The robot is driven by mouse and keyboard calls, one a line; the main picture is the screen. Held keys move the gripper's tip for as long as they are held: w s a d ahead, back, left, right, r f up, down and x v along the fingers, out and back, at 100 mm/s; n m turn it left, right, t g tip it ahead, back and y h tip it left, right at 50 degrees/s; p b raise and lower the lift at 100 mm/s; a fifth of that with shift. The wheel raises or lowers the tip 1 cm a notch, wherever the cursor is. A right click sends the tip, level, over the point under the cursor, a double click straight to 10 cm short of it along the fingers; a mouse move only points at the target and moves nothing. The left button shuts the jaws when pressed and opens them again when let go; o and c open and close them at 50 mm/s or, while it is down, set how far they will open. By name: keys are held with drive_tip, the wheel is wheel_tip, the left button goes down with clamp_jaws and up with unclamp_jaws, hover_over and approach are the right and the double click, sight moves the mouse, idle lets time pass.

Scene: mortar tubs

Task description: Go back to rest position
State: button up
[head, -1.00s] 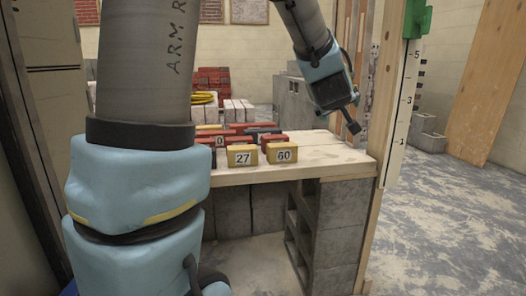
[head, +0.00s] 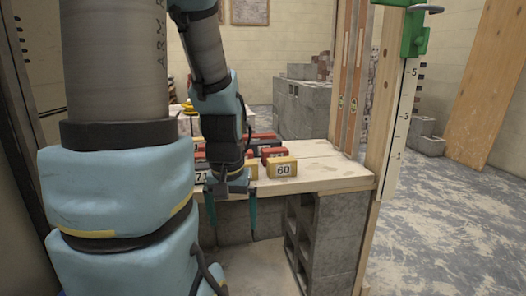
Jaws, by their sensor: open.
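My gripper (head: 232,212) hangs in front of the near edge of the wooden bench top (head: 320,172), fingers pointing down. Its two teal fingers are apart with nothing between them. My arm comes down from the top of the picture, left of centre. A yellow tub marked 60 (head: 282,168) stands on the bench just right of my gripper, apart from it.
Several red and dark tubs (head: 268,150) stand behind the yellow ones, partly hidden by my arm. Grey blocks (head: 340,235) support the bench. A wooden post with a measuring scale (head: 398,130) and green clamp (head: 414,32) rises at its right end.

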wheel_tip(320, 180, up, 27)
drive_tip(key=p, duration=2.5)
drive_tip(key=shift+f, duration=0.15)
